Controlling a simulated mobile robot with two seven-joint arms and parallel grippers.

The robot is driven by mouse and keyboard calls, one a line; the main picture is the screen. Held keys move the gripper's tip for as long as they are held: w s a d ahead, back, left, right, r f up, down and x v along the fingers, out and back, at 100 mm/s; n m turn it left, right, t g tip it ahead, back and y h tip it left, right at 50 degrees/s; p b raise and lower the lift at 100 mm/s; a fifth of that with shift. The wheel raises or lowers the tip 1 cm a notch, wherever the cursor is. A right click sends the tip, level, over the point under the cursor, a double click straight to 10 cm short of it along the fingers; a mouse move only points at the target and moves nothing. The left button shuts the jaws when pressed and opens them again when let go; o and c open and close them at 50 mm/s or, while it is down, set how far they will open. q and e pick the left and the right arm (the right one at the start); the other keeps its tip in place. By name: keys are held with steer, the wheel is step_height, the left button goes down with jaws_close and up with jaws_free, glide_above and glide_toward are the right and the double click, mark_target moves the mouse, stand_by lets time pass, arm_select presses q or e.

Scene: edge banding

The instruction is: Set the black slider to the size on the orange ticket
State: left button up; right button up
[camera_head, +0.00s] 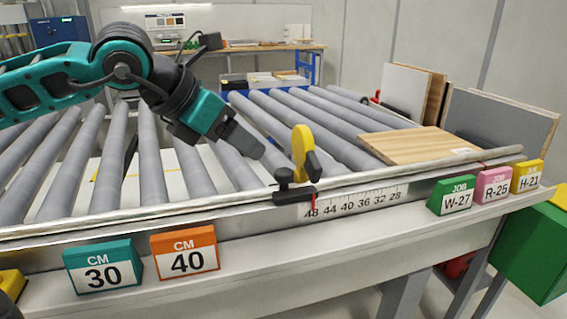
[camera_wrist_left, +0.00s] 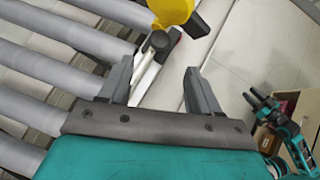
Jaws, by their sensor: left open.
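The orange ticket (camera_head: 185,252) reads CM 40 and stands on the front ledge. The black slider (camera_head: 296,192) sits on the front rail above a printed scale (camera_head: 350,203). Its red pointer is at the left end of the scale, close to 48. A yellow piece with a black knob (camera_head: 303,152) rises above the slider and also shows in the left wrist view (camera_wrist_left: 172,12). My left gripper (camera_head: 262,153) is open and empty, above the rollers to the left of the yellow piece. In the left wrist view its fingers (camera_wrist_left: 160,84) point towards the black knob, apart from it.
A teal ticket (camera_head: 103,267) reads CM 30. Green (camera_head: 452,195), pink (camera_head: 493,185) and yellow (camera_head: 527,177) job tickets stand at the right. A wooden board (camera_head: 420,145) lies on the rollers. A teal and black arm (camera_wrist_left: 290,140) shows small at the right of the wrist view.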

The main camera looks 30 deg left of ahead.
mark_target(283, 172)
arm_select(q)
steer(key=p+x, duration=0.2)
steer(key=x, duration=0.9)
steer(key=shift+w+d+f, duration=0.1)
steer(key=shift+w+f, duration=0.15)
steer(key=shift+f, duration=0.1)
jaws_close()
